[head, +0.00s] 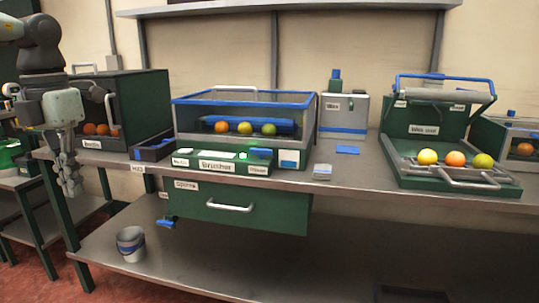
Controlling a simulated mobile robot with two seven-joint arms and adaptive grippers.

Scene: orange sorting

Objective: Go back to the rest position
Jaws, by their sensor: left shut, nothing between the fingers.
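My left gripper (71,183) hangs from the arm at the left edge of the head view, fingers pointing down and shut with nothing between them. It is in front of the left end of the metal workbench (350,178), beside the green bin with oranges. My right gripper is not in view.
On the bench stand a green bin (150,95), a blue-rimmed clear box (243,101) with fruit, a grey box (344,112) and a tray (460,181) with three fruits. A bucket (131,243) sits on the lower shelf. A side table (20,183) is at left.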

